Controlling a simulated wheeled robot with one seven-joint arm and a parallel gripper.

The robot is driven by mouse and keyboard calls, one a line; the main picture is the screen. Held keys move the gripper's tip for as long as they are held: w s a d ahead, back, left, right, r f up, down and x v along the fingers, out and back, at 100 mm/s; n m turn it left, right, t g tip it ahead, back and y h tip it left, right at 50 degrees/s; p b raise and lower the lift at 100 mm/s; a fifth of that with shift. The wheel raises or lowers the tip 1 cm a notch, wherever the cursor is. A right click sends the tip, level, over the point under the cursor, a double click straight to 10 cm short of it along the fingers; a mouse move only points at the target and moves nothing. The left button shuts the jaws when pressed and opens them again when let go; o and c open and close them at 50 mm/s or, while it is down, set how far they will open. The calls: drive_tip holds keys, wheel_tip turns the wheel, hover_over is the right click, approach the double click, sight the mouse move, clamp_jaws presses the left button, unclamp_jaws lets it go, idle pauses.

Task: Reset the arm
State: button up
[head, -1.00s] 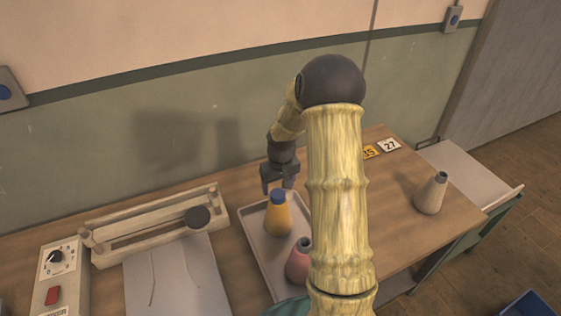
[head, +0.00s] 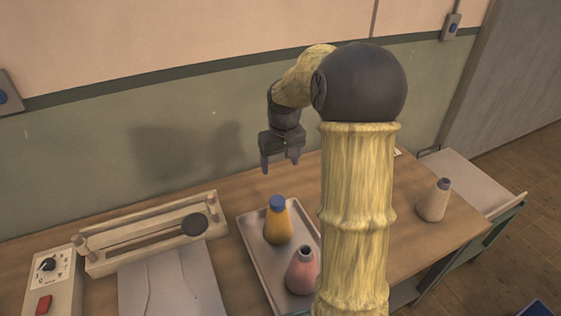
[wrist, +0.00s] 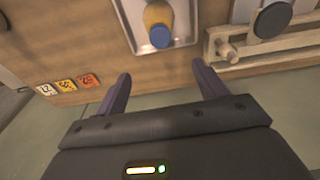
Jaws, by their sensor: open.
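My gripper (head: 280,163) is open and empty. It hangs with its fingers down above the back edge of the table, behind and above the tray. In the wrist view its two fingers (wrist: 162,92) are spread wide with nothing between them. My arm rises in front of the head camera and hides part of the table and the tray's right side.
A grey tray (head: 255,250) holds a yellow flask with a blue cap (head: 278,226) and a pink flask (head: 301,272). A beige flask (head: 433,202) stands at the right. A wooden rack (head: 150,238) and a control box (head: 45,287) are at the left. Number cards (wrist: 67,85) lie near the back edge.

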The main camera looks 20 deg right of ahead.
idle(0.7)
drive_tip(key=s+a+f, duration=0.2)
drive_tip(key=s+a, duration=0.3)
drive_tip(key=s, duration=0.4)
drive_tip(key=s+a+f+t, duration=0.1)
drive_tip(key=s+a+f, duration=0.1)
drive_tip(key=s+a, duration=0.4)
drive_tip(key=s, duration=0.3)
drive_tip(key=shift+a+f, duration=0.2)
drive_tip(key=shift+w, duration=0.15)
drive_tip(key=shift+c, duration=0.4)
